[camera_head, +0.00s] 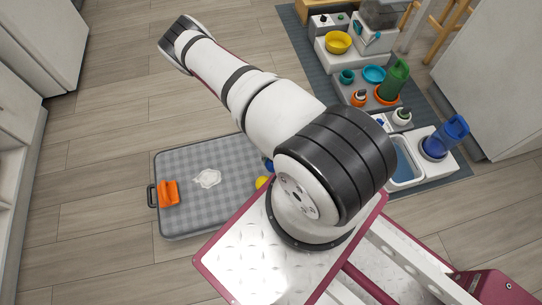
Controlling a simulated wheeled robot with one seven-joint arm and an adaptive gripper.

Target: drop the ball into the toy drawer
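My white and black arm reaches from the base toward the upper left, and its gripper does not show. A small yellow rounded thing (262,182) sits at the right part of a grey checked mat or tray (225,160), partly hidden by my arm. A bit of something blue (269,165) shows just above it, also mostly covered. I cannot tell which of these is the ball. No toy drawer can be made out for certain.
The grey mat or tray also holds an orange object (168,193) and a white splat-shaped piece (207,178). At the upper right, a dark rug (297,38) carries white stands with bowls, a green container (393,80) and a blue container (447,135). Wood floor lies open at left.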

